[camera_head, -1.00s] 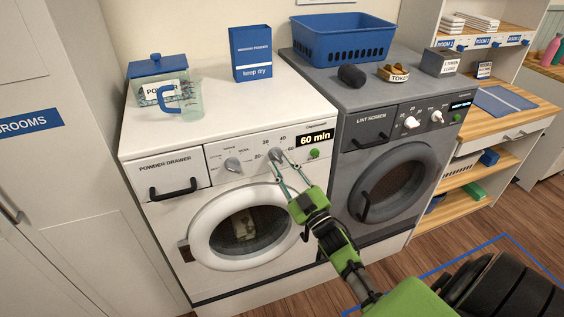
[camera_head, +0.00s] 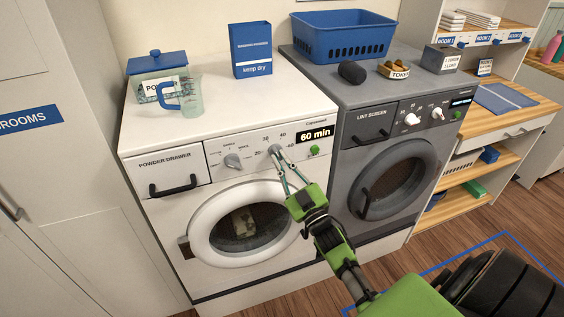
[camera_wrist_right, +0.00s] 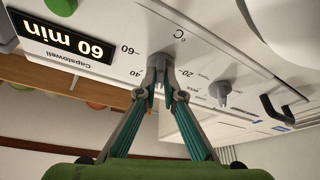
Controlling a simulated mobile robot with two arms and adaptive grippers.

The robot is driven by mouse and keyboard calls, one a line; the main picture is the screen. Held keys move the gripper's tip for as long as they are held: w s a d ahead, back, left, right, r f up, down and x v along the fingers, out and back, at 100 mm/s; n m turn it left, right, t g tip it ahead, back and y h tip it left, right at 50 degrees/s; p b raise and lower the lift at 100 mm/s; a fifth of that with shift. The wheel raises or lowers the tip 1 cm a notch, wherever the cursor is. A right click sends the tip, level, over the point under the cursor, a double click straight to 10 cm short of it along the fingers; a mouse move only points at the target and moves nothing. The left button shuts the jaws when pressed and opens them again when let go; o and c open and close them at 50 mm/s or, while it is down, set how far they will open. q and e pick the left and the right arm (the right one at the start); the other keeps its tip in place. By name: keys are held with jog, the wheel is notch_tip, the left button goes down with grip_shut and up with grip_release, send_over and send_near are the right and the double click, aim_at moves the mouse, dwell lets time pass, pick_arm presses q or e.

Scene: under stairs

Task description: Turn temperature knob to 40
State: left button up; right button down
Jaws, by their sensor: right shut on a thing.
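The temperature knob (camera_head: 275,150) is a small grey dial on the white washer's front panel, left of the "60 min" display. Marks 20, 30 and 40 show around it in the head view. My right gripper (camera_head: 280,157) reaches up from below right, its fingertips closed around the knob. In the upside-down wrist view, the right gripper's fingertips (camera_wrist_right: 158,80) are on both sides of the knob (camera_wrist_right: 158,62), with 20, 40, 60 and °C printed nearby. The knob's pointer is hidden or too small to read. My left gripper is out of view.
The program knob (camera_head: 233,161) is left of the temperature knob; a green button (camera_head: 314,151) is to its right. The washer door (camera_head: 242,222) is below. A grey dryer (camera_head: 390,150) stands right. A jug (camera_head: 190,96) and blue powder box (camera_head: 251,50) stand on top.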

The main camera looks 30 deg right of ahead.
jog(key=m+h, duration=0.2)
jog(key=m, duration=0.3)
jog(key=m+g+h, duration=0.1)
jog(key=m+h, duration=0.2)
jog(key=m, duration=0.2)
jog(key=m+g+h, duration=0.1)
jog(key=m+h, duration=0.1)
jog(key=m, duration=0.3)
jog(key=shift+w+a+m+h, duration=0.1)
jog(key=shift+a+m+h, duration=0.2)
jog(key=shift+a, duration=0.1)
jog(key=c, duration=2.2)
grip_release()
jog(key=shift+o, duration=0.2)
jog(key=v, duration=0.7)
jog(key=shift+s, duration=0.3)
